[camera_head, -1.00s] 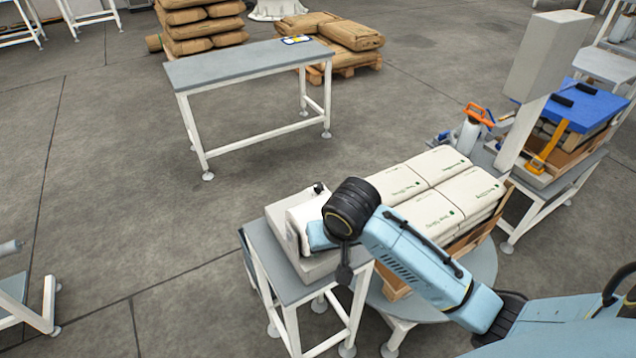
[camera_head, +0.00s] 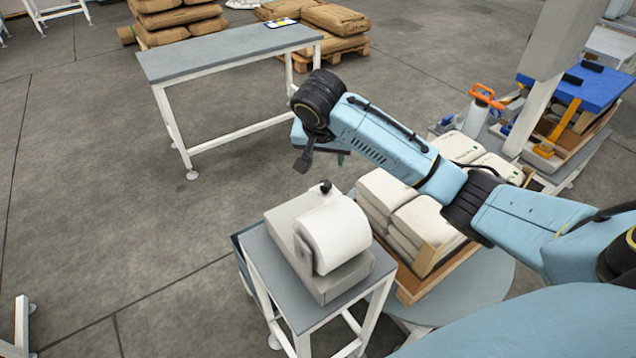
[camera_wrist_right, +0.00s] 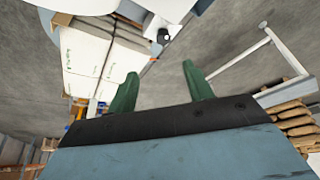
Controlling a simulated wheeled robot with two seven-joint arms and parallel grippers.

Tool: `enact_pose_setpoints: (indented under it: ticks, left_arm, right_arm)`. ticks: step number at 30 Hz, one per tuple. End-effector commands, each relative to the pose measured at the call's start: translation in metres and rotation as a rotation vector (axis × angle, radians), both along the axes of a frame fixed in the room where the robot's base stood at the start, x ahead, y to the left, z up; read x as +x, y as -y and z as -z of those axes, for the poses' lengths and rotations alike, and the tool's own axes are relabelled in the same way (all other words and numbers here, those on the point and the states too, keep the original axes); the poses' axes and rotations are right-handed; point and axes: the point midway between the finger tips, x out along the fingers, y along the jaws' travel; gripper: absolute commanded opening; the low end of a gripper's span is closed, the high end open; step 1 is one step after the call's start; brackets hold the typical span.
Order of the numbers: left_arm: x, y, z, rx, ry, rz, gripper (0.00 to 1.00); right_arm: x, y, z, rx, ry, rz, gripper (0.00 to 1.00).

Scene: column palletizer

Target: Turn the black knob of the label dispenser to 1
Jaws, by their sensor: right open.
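The label dispenser (camera_head: 302,222) is a grey-white box with a large white roll, standing on a small grey-topped table. Its black knob (camera_head: 326,187) sticks up at the back of the box; the mark it points to is too small to read. The dispenser also shows at the top of the right wrist view (camera_wrist_right: 172,8), with a small dark spot that looks like the knob (camera_wrist_right: 165,37). My right gripper (camera_wrist_right: 160,88) has its green fingers apart and empty. In the head view it is mostly hidden behind my wrist, above and beyond the dispenser. My left gripper is out of view.
Stacked white bags (camera_head: 428,222) in a carton stand right of the dispenser, under my right arm. A long grey table (camera_head: 225,52) stands beyond, with brown sacks behind it. A grey post (camera_head: 545,50) and a blue-topped crate (camera_head: 590,95) stand at right.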

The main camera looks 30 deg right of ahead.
Motion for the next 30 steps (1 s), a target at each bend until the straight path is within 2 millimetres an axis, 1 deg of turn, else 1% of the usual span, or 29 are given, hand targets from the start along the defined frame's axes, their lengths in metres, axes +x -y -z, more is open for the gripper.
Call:
enact_pose_setpoints:
  ticks: [1,3,5,8,11,18,24,27,30]
  left_arm:
    - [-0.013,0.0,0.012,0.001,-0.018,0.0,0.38]
    - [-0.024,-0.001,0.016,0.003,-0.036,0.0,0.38]
    - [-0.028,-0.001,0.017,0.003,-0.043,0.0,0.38]
    - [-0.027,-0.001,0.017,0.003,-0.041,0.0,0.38]
    - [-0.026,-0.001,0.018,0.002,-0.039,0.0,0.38]
    - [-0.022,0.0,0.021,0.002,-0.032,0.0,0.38]
    - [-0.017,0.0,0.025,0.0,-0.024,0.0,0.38]
    - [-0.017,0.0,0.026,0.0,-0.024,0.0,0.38]
    - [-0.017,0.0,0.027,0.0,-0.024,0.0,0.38]
  right_arm:
    - [0.0,0.0,0.011,0.0,0.0,0.001,0.51]
    - [0.0,0.0,0.014,0.0,0.0,0.001,0.51]
    - [0.001,0.001,0.017,0.0,0.0,0.001,0.51]
    - [0.003,0.003,0.023,0.0,0.0,0.001,0.51]
    - [0.007,0.007,0.037,-0.002,-0.003,0.002,0.51]
    - [0.021,0.02,0.085,-0.001,-0.004,0.002,0.51]
    - [0.032,0.028,0.118,-0.001,-0.001,0.0,0.51]
    - [0.036,0.03,0.128,0.0,0.0,-0.001,0.51]
    - [0.038,0.032,0.134,0.0,0.001,-0.001,0.51]
